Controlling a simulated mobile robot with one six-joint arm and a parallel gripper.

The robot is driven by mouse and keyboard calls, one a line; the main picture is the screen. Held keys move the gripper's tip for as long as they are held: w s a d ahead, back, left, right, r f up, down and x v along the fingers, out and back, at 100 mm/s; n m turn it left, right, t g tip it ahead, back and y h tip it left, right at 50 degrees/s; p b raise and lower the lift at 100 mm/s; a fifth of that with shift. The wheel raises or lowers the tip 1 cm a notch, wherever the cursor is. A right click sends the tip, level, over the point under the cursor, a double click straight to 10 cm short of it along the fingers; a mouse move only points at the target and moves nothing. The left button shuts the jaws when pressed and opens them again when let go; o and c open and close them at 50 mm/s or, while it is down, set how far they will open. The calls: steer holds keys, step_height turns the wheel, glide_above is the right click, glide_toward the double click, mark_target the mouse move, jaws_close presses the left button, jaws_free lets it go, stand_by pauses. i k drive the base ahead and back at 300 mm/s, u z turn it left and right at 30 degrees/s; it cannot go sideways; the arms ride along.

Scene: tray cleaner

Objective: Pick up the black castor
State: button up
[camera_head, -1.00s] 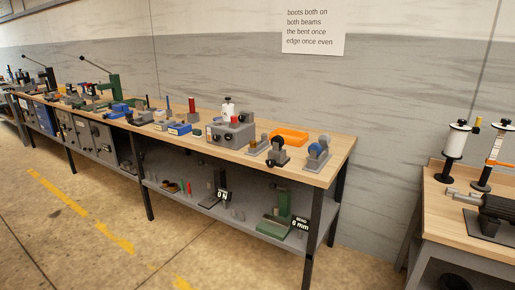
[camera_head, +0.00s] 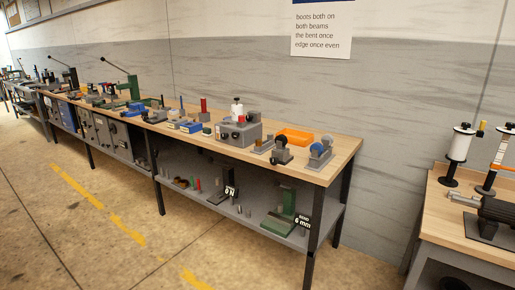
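A small black wheel, seemingly the black castor (camera_head: 281,142), stands at a grey block near the right end of the long wooden bench (camera_head: 345,146). It is small in the picture, and I cannot tell how it is held there. A similar grey holder with a blue wheel (camera_head: 326,142) stands just to its right. My gripper is not in view, so its state does not show.
An orange tray (camera_head: 294,137) lies behind the black wheel, and a grey box (camera_head: 238,133) stands to its left. The lower shelf (camera_head: 262,226) holds a green device (camera_head: 283,210). Another bench (camera_head: 460,233) stands at the right. The floor in front is clear.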

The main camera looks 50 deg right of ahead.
mark_target(281, 140)
steer(key=z, duration=0.15)
steer(key=k, duration=0.2)
steer(key=u, duration=1.85)
steer(key=k, duration=0.65)
steer(key=z, duration=0.6)
steer(key=k, duration=0.7)
steer(key=z, duration=1.1)
steer(key=i, duration=1)
steer(key=z, duration=0.1)
